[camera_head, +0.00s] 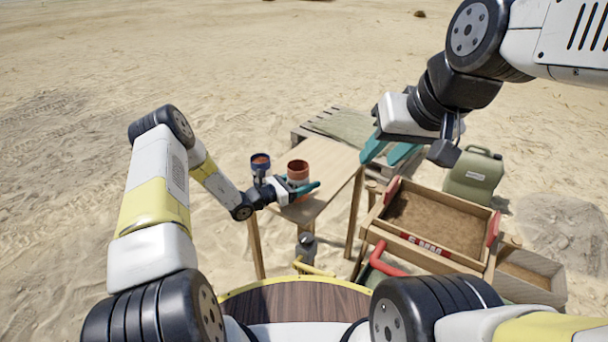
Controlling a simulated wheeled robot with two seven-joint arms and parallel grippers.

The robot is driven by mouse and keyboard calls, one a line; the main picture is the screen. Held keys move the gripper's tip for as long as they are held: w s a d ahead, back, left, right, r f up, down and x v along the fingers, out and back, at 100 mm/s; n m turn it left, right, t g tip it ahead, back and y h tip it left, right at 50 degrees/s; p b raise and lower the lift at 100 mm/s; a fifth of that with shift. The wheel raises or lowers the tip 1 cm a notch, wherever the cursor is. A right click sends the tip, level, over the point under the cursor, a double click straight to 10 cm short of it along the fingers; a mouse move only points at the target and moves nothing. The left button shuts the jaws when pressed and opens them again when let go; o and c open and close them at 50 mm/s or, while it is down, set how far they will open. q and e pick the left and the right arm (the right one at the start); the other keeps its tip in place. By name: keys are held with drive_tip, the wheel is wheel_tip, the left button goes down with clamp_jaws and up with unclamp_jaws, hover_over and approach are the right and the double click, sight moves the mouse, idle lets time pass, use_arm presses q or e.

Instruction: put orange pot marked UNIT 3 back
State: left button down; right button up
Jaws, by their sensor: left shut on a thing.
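An orange pot (298,167) with a dark inside stands upright at the small wooden table (325,160). Its lower part is partly hidden by my left gripper (304,188), which is shut on it with teal fingers. I cannot tell whether the pot touches the tabletop, and no UNIT 3 marking can be read. A dark blue pot (260,160) with an orange-brown inside is just left of it, apart from my fingers.
A wooden sieve box (430,198) with red handles is right of the table, with a lower wooden box (530,270) beside it. A green jerrycan (474,178) stands behind. A slatted wooden pallet (350,125) lies beyond the table. Open sand surrounds everything.

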use_arm(q)
drive_tip(key=shift+f, duration=1.55)
drive_tip(key=shift+c, duration=1.3)
unclamp_jaws()
drive_tip(key=shift+f, duration=0.15)
